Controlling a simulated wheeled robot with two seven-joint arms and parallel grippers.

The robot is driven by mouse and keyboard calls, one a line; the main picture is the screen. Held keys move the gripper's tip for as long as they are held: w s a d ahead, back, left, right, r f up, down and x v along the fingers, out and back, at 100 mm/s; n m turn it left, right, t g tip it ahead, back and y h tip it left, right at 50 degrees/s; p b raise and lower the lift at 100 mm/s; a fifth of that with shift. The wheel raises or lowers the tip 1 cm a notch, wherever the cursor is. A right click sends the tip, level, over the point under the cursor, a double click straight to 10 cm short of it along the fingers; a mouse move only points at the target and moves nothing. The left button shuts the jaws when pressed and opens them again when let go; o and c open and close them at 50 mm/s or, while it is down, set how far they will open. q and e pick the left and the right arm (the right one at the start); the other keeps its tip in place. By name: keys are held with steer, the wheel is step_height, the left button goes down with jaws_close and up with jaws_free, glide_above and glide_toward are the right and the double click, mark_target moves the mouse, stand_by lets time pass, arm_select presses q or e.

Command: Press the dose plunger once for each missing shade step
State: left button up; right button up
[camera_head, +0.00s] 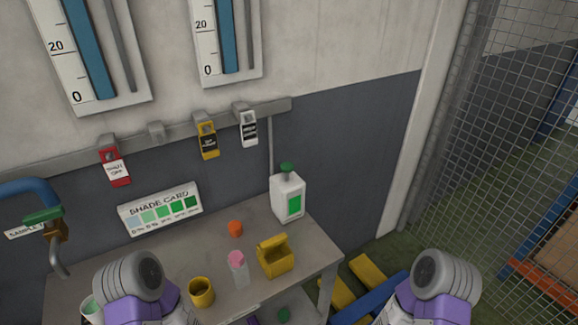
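A white dose bottle (281,200) with a green label stands upright at the back right of the grey table (215,250). Its green plunger (288,168) is on top, with nothing touching it. The shade card (160,208) leans at the back left, with a row of patches from pale blue to dark green. A pale cup (89,309) with greenish contents is partly hidden behind my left arm at the lower left. My two purple and grey arms enter from the bottom edge. Neither gripper's fingers can be seen.
On the table are a yellow cup (202,292), a small pink-capped bottle (238,268), an orange cap (235,228) and a yellow caddy (275,257). A sampling tap (55,232) juts out at left. Tags hang from the wall rail (180,126). A mesh fence (490,130) stands at right.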

stand_by(0.3)
arm_select(q)
jaws_close()
stand_by(1.6)
